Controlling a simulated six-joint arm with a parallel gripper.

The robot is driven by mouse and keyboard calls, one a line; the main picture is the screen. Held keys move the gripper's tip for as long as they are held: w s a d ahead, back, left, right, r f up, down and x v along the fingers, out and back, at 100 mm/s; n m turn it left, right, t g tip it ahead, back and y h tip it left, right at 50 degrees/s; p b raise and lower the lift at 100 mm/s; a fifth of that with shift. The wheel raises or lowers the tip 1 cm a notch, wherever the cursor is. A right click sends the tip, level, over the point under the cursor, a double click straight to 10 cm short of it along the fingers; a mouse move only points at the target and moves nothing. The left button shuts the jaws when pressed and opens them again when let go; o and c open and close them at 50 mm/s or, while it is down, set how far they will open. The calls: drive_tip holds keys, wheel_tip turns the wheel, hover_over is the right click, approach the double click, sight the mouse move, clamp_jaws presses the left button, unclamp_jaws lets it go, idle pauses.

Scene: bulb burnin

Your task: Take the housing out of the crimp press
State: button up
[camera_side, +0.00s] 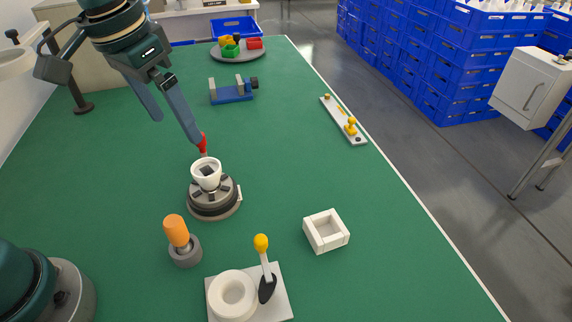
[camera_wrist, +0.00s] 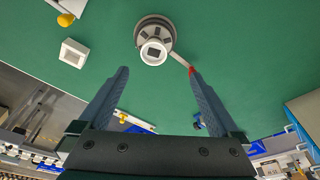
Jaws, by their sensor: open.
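The crimp press (camera_side: 213,207) appears to be the round grey device with dark jaws near the middle of the green table; it also shows in the wrist view (camera_wrist: 153,20). A white cup-shaped housing (camera_side: 206,179) sits upright in its centre, with a dark square inside; it shows in the wrist view (camera_wrist: 154,58) too. A lever with a red grip (camera_side: 202,144) rises from the press. My gripper (camera_side: 177,127) is open and empty, above and behind the housing in the side view. In the wrist view its fingertips (camera_wrist: 158,73) are spread wide, the right one close to the red grip.
An orange-handled tool (camera_side: 177,231) stands in a grey holder in front of the press. A white plate (camera_side: 278,300) bears a ring and a yellow-knobbed lever. A white square box (camera_side: 326,231) lies right. A blue vise (camera_side: 232,93) stands behind. Green table between is clear.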

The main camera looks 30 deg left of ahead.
drive_tip(key=g, duration=0.2)
hover_over(207, 170)
wheel_tip(207, 170, down, 5)
drive_tip(key=shift+g, duration=0.3)
drive_tip(key=shift+s+d+f, duration=0.15)
drive_tip(key=shift+f, duration=1.1)
drive_tip(key=shift+s+d+f, duration=0.15)
drive_tip(key=shift+d+f, duration=0.05)
drive_tip(key=shift+f, duration=1.1)
drive_tip(key=shift+s+d+f, duration=0.15)
drive_tip(key=shift+f, duration=1.1)
drive_tip(key=c, duration=1.5)
drive_tip(key=shift+c, duration=0.2)
drive_tip(key=shift+r, duration=0.1)
